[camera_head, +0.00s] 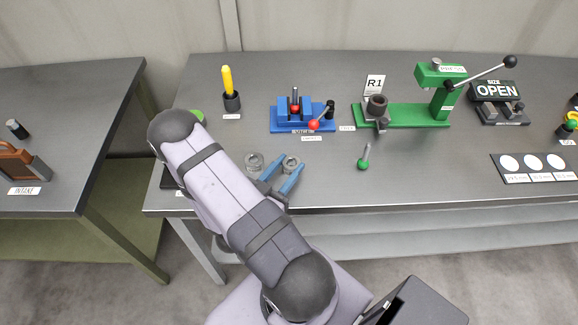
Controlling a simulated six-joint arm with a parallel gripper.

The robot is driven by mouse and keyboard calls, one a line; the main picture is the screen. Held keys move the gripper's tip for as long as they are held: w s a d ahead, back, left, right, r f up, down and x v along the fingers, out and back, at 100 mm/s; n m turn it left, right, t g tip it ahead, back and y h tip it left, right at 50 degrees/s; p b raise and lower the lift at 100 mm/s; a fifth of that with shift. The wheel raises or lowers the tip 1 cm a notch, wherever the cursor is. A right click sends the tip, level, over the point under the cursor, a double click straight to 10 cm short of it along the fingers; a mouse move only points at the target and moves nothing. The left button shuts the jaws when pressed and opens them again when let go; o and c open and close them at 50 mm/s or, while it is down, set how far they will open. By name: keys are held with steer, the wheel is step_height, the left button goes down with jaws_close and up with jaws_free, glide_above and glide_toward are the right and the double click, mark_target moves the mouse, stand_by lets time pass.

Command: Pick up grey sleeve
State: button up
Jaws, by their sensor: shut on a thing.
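Two grey ring-shaped sleeves are near the front of the bench, left of centre. The left grey sleeve (254,159) stands free on the bench. The right grey sleeve (292,161) is between the blue fingertips of my gripper (290,164), which is shut on it. The fingers hide part of its near side. I cannot tell whether it is resting on the bench or slightly raised.
A blue fixture (303,114) with a red-knobbed lever stands behind. A green press (440,100) is at the right, with a dark sleeve-like part (377,103) on its base. A green-knobbed pin (364,158) stands right of my gripper. A yellow-handled tool (228,85) stands at back left.

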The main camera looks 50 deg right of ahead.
mark_target(288, 167)
steer(key=shift+r, duration=0.2)
step_height(288, 167, up, 9)
steer(key=shift+r, duration=0.3)
steer(key=shift+s+d+r, duration=0.15)
steer(key=shift+d, duration=0.05)
steer(key=s+d+r+m+g+p, duration=0.2)
steer(key=d+r+m+g+p, duration=0.25)
steer(key=d, duration=0.55)
steer(key=w+d+r+n+t, duration=0.2)
steer(key=w, duration=0.5)
steer(key=w+d+r+n+t, duration=0.2)
steer(key=w+d+r, duration=0.1)
steer(key=w, duration=0.5)
steer(key=shift+w+d, duration=0.2)
steer(key=shift+w, duration=0.1)
